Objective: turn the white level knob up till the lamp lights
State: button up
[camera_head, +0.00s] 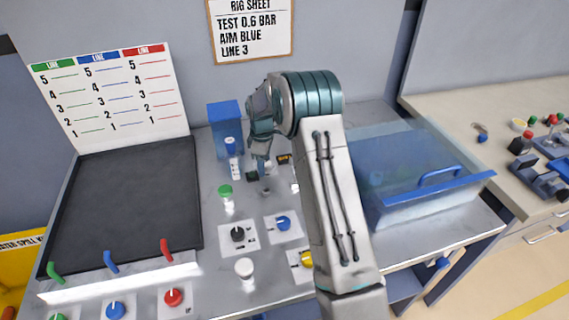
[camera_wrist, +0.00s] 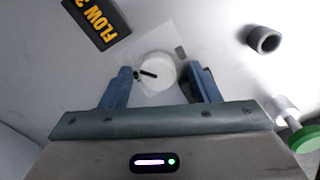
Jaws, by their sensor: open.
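In the wrist view a round white knob (camera_wrist: 158,68) with a dark pointer mark sits on a pale square plate. My gripper (camera_wrist: 160,76) is open, with one blue finger on each side of the knob. I cannot tell whether the fingers touch it. In the head view my gripper (camera_head: 260,165) points down over the metal bench behind the green-capped vial; I cannot make out the knob there. I cannot identify a lit lamp in either view.
A black "FLOW 3" display (camera_wrist: 97,18) and a dark hollow cylinder (camera_wrist: 264,39) lie near the knob. A green-capped vial (camera_head: 226,195), black knob (camera_head: 238,234), blue knob (camera_head: 283,223) and white-capped vial (camera_head: 245,268) stand nearer. A clear blue bin (camera_head: 435,190) is at right.

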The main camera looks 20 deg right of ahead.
notch_tip(320, 180, up, 15)
jog(key=b, duration=0.2)
jog(key=s+r+m+t+b, duration=0.1)
jog(key=s+m, duration=0.3)
jog(key=s, duration=0.8)
jog(key=s+r+m+t+b, duration=0.1)
jog(key=s+r+m, duration=0.2)
jog(key=s, duration=1)
jog(key=shift+d+r+m, duration=0.15)
jog(key=shift+r+m, duration=0.25)
jog(key=shift+m, duration=0.5)
jog(key=s+f+m+t, duration=0.1)
jog(key=s+f+m, duration=0.3)
jog(key=s, duration=0.8)
jog(key=shift+d, duration=0.1)
